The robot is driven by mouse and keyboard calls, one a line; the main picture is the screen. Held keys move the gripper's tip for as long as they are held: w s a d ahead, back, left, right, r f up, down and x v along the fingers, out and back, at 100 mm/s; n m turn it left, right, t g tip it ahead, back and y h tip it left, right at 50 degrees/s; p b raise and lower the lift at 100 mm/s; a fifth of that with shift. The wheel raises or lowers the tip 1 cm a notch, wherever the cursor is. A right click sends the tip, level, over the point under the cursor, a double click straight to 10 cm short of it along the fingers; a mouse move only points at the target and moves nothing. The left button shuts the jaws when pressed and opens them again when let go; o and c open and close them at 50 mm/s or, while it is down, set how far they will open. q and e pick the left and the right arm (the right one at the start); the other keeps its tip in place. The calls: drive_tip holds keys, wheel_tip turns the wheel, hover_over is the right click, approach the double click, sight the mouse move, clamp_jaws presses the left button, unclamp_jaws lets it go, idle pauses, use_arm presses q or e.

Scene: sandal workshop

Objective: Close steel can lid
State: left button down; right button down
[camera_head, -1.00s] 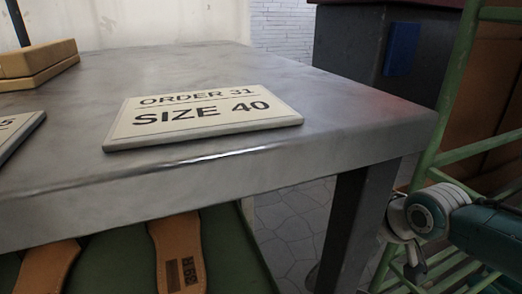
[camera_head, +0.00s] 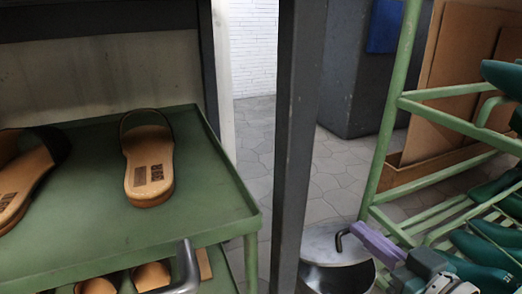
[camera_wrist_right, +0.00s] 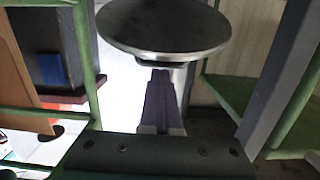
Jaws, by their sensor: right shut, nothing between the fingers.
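The steel can (camera_head: 338,279) stands low at the bottom of the head view, between a dark table leg and the green rack; its lower part is cut off. In the right wrist view the lid (camera_wrist_right: 165,28) shows as a dark disc just beyond the gripper's fingertips (camera_wrist_right: 160,72). My left gripper is out of view.
A green trolley (camera_head: 95,245) with sandals (camera_head: 150,165) on it stands at the left. The dark table leg (camera_head: 294,140) rises just left of the can. The green rack (camera_head: 390,120) with teal shoe forms is close at the right. Tiled floor (camera_head: 258,130) lies open behind.

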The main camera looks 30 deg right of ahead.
drive_tip(key=s+f, duration=0.1)
drive_tip(key=s+f+b, duration=0.1)
drive_tip(key=f, duration=0.1)
drive_tip(key=f+b, duration=0.1)
drive_tip(key=f, duration=0.1)
drive_tip(key=shift+s+a, duration=0.15)
drive_tip(key=shift+s, duration=0.25)
drive_tip(key=f+b, duration=0.1)
drive_tip(key=s+f+b, duration=0.1)
drive_tip(key=f, duration=0.1)
drive_tip(key=shift+b, duration=0.3)
